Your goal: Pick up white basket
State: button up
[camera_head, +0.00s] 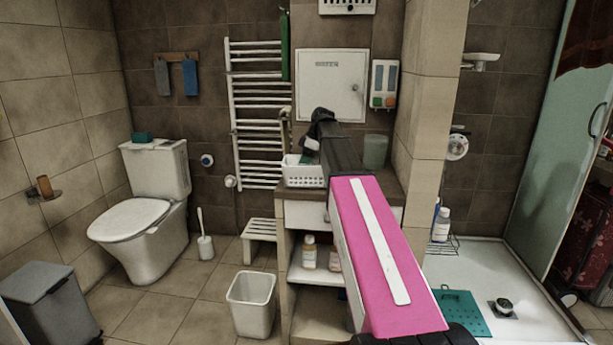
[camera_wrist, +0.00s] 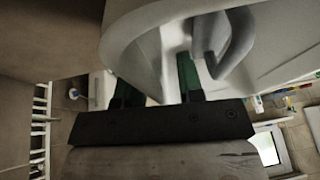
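The white basket (camera_head: 303,174) has perforated sides and stands on the cabinet top in the head view, with some items showing at its rim. My gripper (camera_head: 316,134) is above the basket's back right part, and my arm hides what lies behind it. In the wrist view, the two green fingers of my gripper (camera_wrist: 154,76) stand apart. A smooth white curved wall (camera_wrist: 140,22) passes between or just beyond them, with grey looped shapes inside it. I cannot tell whether this is the basket, or whether the fingers touch it.
The wooden cabinet (camera_head: 375,179) also carries a grey-green cup (camera_head: 375,152) right of my arm. Bottles (camera_head: 309,252) stand on its shelf. A towel radiator (camera_head: 256,110) and a white wall box (camera_head: 331,85) are behind. A bin (camera_head: 251,303) and stool (camera_head: 260,230) stand left.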

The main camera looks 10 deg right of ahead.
jog(key=shift+f, duration=0.2)
dwell(0.5)
grip_shut()
